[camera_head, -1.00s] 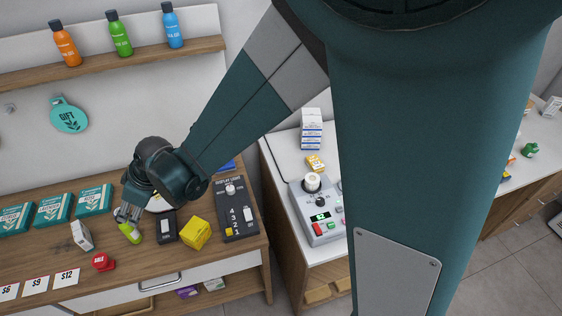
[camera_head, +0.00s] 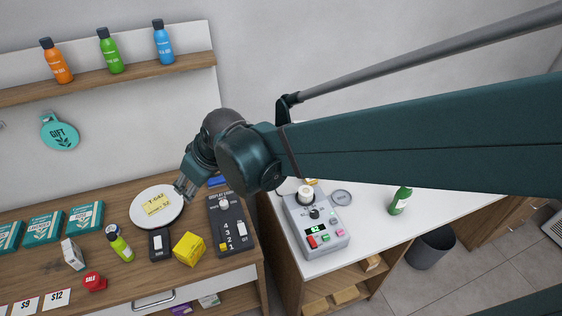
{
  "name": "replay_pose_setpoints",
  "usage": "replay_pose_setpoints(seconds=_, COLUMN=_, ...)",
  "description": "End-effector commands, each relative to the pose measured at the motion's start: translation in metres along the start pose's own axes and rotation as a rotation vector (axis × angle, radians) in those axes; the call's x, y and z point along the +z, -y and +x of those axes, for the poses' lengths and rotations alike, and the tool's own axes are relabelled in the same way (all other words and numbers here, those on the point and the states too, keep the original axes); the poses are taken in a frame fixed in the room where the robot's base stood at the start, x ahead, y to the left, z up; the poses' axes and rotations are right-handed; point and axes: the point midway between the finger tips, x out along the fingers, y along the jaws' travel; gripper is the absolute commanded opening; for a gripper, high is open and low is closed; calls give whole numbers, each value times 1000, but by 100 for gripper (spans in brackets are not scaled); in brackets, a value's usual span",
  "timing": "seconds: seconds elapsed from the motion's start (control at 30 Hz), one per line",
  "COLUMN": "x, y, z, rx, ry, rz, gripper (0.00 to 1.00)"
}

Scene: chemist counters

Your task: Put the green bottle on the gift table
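A yellow-green bottle (camera_head: 123,247) with a dark cap stands on the wooden counter with the gift sign (camera_head: 60,132) above it. It is in front of the round white plate (camera_head: 140,217) and left of a small black switch box (camera_head: 158,244). Another green bottle (camera_head: 112,56) stands on the wall shelf between an orange and a blue one. A darker green bottle (camera_head: 400,201) stands on the white counter to the right. My gripper (camera_head: 182,193) hangs near the plate's right edge, apart from all three bottles. Nothing shows in it; its finger gap is too small to judge.
A yellow box (camera_head: 188,249), a dark control panel (camera_head: 228,225), a red sale item (camera_head: 95,282), a small white box (camera_head: 73,254) and teal boxes (camera_head: 42,227) crowd the wooden counter. A grey device (camera_head: 315,226) stands on the white counter. A bin (camera_head: 431,247) is below.

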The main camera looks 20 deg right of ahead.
Motion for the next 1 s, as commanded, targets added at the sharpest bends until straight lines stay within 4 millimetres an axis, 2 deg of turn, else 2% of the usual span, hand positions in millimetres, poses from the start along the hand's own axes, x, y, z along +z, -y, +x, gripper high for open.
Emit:
replay_pose_setpoints(seconds=0.2, x=30, y=-30, z=-39, rx=62, ry=-3, rz=95, gripper=39)
replay_pose_setpoints(seconds=0.5, x=75, y=-63, z=-87, rx=147, ry=-13, rz=223, gripper=39)
replay_pose_setpoints(seconds=1.0, x=159, y=-98, z=-152, rx=287, ry=-35, rz=434, gripper=39)
